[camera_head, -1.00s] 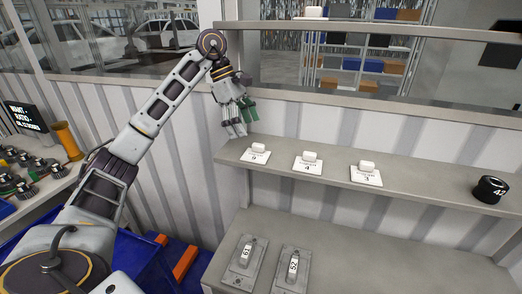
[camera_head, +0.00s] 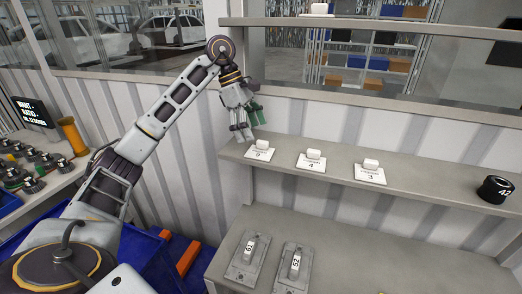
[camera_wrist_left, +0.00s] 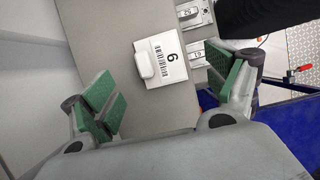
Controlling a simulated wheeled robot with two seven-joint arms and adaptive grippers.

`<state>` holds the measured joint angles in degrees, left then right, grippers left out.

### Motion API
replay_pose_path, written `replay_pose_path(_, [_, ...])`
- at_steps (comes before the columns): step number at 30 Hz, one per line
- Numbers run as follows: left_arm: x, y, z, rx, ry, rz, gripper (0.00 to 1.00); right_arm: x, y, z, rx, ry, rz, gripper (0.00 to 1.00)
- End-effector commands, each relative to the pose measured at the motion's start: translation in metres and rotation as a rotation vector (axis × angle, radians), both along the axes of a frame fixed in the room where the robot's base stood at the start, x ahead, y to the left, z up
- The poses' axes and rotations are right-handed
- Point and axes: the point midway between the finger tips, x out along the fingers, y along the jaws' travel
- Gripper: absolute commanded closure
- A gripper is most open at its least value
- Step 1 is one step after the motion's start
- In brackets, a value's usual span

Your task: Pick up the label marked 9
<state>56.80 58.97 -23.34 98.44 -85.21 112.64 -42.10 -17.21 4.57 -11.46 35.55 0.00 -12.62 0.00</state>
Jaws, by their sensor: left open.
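The label marked 9 (camera_head: 260,154) is a white card with a raised white block, lying at the left end of the grey shelf (camera_head: 425,188). It also shows in the left wrist view (camera_wrist_left: 166,63), with a barcode and its digit turned over. My left gripper (camera_head: 246,132) is above and slightly left of this label. In the left wrist view its green-padded fingers (camera_wrist_left: 165,92) are wide apart, with the label between and beyond them, not touched. My right gripper is not in view.
Labels marked 4 (camera_head: 312,162) and 3 (camera_head: 370,172) lie further right on the shelf, then a black cylinder marked 42 (camera_head: 495,189). Below, two numbered grey units (camera_head: 249,256) sit on a lower bench. A window ledge runs behind the shelf.

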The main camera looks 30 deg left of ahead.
Motion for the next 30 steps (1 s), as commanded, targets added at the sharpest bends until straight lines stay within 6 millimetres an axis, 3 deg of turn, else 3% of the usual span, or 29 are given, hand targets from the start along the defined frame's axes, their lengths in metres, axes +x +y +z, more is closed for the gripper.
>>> replay_pose_path(11, [0.001, -0.002, -0.004, 0.0, 0.001, 0.0, 0.12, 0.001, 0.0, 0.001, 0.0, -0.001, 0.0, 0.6])
replay_pose_path(30, [0.006, -0.02, -0.045, -0.001, 0.0, 0.0, 0.12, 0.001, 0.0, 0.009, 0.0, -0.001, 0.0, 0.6])
